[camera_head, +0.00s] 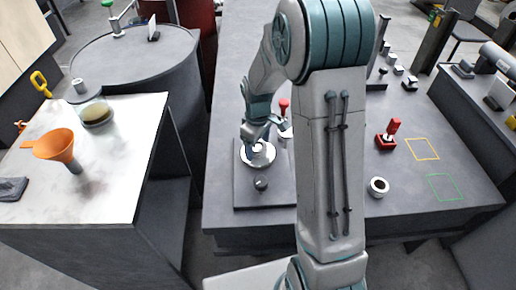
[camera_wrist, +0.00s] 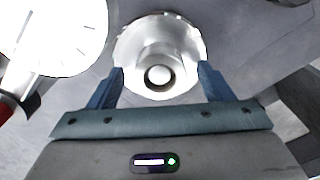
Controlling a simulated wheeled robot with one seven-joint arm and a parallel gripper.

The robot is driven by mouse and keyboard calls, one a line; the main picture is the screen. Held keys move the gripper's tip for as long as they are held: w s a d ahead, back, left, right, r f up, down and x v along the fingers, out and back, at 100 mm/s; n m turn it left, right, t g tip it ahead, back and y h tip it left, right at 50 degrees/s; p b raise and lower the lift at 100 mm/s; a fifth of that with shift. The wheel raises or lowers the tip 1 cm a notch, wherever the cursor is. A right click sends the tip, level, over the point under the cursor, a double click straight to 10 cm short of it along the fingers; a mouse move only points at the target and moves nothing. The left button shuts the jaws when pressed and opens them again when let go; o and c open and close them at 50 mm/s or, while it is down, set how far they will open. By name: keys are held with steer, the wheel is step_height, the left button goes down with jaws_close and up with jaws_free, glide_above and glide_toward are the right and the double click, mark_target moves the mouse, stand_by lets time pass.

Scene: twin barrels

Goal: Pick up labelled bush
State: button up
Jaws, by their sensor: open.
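A silvery round flanged part (camera_wrist: 160,40) with a raised centre lies in front of my gripper in the wrist view. In the head view this pale round part (camera_head: 261,160) sits on a dark plate, partly hidden by my gripper (camera_head: 256,143). My gripper is open, and in the wrist view its blue fingers (camera_wrist: 160,80) stand on either side of the part's near end. I cannot tell whether they touch it. A short pale ring (camera_head: 378,183) with a dark bore stands farther right on the table. I see no readable label on either, so I cannot tell which is the labelled bush.
A white dial face (camera_wrist: 60,35) is close to the left finger. A small dark knob (camera_head: 261,184) stands on the dark plate (camera_head: 245,200). A red block (camera_head: 386,141) and orange and green outlines are at right. An orange funnel (camera_head: 56,146) stands on the left bench.

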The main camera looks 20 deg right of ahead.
steer(key=shift+f, duration=0.4)
steer(key=shift+r, duration=0.1)
steer(key=c, duration=1.4)
step_height(320, 180, up, 11)
steer(key=shift+r+p, duration=0.15)
steer(key=shift+p, duration=0.6)
